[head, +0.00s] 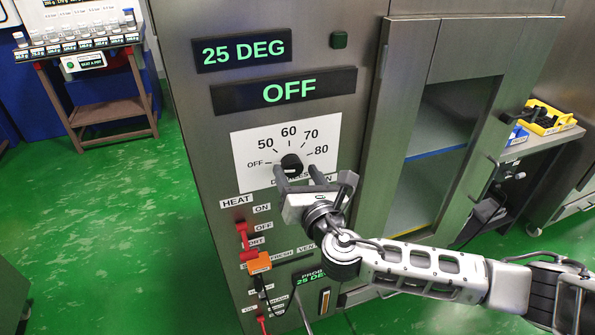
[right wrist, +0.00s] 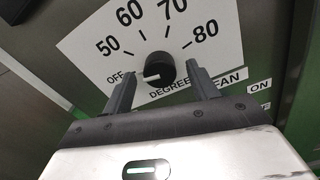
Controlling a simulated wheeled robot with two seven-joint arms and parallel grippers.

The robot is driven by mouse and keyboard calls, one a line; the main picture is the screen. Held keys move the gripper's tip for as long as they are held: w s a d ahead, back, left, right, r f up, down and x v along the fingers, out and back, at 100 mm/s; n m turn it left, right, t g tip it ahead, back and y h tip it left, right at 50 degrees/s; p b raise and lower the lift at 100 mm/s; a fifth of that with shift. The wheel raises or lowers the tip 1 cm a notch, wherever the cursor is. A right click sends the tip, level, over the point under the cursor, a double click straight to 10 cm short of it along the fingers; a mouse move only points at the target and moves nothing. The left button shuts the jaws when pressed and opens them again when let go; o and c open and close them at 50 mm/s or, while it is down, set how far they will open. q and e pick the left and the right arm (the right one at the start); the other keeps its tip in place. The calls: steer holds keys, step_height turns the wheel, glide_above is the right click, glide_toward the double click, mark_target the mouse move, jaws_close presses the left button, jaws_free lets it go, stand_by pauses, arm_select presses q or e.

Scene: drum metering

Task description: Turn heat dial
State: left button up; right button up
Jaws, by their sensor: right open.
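The heat dial is a round black knob (head: 291,164) on a white scale plate (head: 318,134) marked OFF, 50, 60, 70 and 80. In the right wrist view, the knob (right wrist: 159,68) has a white pointer mark facing left, toward OFF. My right gripper (head: 296,176) is at the dial, partly hiding the plate's lower edge. In the right wrist view its open fingers (right wrist: 160,82) stand on either side of the knob's lower part, with gaps visible. Contact cannot be told. The displays read 25 DEG (head: 244,50) and OFF (head: 286,92). My left gripper is not in view.
A red HEAT switch (head: 242,228) and an orange block (head: 258,263) sit below the dial. A cabinet door (head: 405,120) with a window stands to the right. A shelf of small jars (head: 84,42) is far left. Green floor is clear at left.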

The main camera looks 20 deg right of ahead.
steer(key=shift+w, duration=0.25)
steer(key=c, duration=1)
